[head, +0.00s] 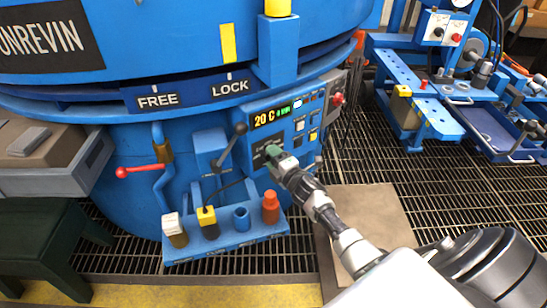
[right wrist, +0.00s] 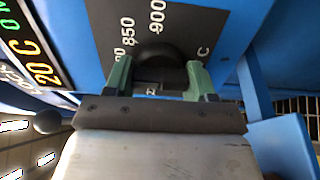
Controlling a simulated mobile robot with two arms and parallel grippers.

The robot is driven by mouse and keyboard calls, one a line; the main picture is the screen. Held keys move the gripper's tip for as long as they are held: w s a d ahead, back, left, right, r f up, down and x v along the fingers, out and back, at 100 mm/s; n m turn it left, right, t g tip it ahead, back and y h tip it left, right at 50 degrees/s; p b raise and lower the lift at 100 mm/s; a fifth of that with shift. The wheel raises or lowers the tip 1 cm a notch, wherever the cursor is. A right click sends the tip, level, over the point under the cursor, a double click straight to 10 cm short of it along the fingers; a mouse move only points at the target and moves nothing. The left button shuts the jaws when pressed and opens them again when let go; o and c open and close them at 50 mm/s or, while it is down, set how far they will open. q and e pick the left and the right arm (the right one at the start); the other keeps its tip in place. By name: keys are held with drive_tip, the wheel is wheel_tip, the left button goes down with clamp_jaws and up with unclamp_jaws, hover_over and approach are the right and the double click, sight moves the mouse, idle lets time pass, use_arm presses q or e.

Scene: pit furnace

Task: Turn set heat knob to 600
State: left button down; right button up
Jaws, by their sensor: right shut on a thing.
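The set heat knob is a dark round knob (right wrist: 163,58) on a black dial plate (right wrist: 215,22) in the right wrist view. The dial marks 850 and 900 show beside it; the 600 mark is not visible. My right gripper (right wrist: 158,80) has its green fingers on either side of the knob, shut on it. In the head view my right gripper (head: 275,153) is at the dial plate on the blue control panel (head: 301,145) and hides the knob. The display (head: 271,116) above reads 20 C. My left gripper is not in view.
A black-balled lever (head: 240,129) stands just left of the panel. Below is a blue shelf (head: 222,247) with several coloured fittings. A red-ended handle (head: 123,172) sticks out left. A blue workbench (head: 415,105) stands right, with open grating floor between.

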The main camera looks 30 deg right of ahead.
idle(0.4)
drive_tip(key=o, duration=0.9)
use_arm(q)
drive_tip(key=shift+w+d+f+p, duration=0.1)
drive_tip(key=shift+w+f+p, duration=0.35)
drive_tip(key=shift+p, duration=0.65)
use_arm(e)
drive_tip(key=shift+s+d, duration=0.2)
drive_tip(key=shift+s, duration=5.25)
